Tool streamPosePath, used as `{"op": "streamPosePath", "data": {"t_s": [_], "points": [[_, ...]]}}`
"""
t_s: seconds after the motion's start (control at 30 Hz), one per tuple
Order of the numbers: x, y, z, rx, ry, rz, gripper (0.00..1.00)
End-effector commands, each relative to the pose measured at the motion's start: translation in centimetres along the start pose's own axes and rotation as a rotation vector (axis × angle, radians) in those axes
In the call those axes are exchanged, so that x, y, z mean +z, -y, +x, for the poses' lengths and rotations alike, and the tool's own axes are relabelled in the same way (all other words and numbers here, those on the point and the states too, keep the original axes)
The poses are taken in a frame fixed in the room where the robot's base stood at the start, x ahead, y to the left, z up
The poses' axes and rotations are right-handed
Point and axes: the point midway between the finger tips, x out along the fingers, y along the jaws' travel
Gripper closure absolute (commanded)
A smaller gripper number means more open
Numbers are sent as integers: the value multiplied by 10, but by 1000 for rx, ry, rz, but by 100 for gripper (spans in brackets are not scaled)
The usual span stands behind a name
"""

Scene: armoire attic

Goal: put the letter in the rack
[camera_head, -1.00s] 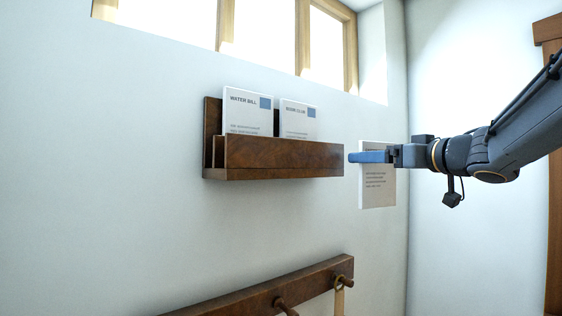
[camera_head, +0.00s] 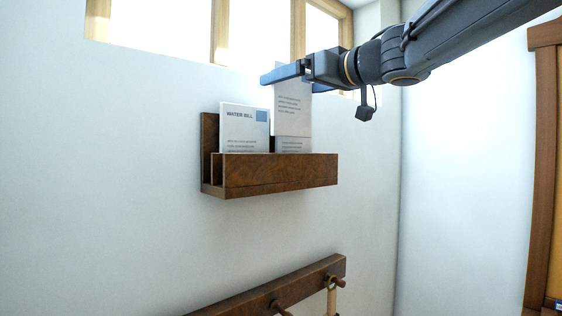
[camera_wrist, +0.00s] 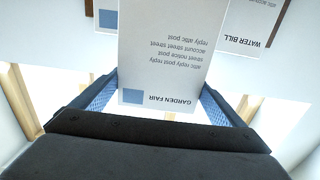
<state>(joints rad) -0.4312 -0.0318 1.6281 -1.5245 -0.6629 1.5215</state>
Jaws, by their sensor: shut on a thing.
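The letter (camera_head: 292,105) is a white card that hangs upright from my gripper (camera_head: 292,80). In the wrist view its heading reads GARDEN FAIR, with a blue square; the letter (camera_wrist: 168,50) lies between the two blue fingers of my gripper (camera_wrist: 160,98). The brown wooden rack (camera_head: 280,171) is fixed to the wall below. The held letter is above the rack's right part and overlaps a second white letter (camera_head: 292,145) there; I cannot tell its depth against the slots. The WATER BILL letter (camera_head: 244,128) stands in the rack's left part and shows in the wrist view (camera_wrist: 243,30).
A wooden peg rail (camera_head: 285,292) with a hanging loop is on the wall below the rack. A wood-framed window (camera_head: 217,35) is above. A wooden frame (camera_head: 540,170) stands at the far right. The wall between rack and corner is bare.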

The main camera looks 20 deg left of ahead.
Motion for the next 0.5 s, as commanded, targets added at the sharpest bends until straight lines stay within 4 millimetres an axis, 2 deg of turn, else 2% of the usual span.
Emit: {"op": "streamPosePath", "data": {"t_s": [0.1,0.2,0.5], "points": [[25,0,0,0,3,3,29],[41,0,0,0,2,3,29],[73,0,0,1,3,3,29]]}}
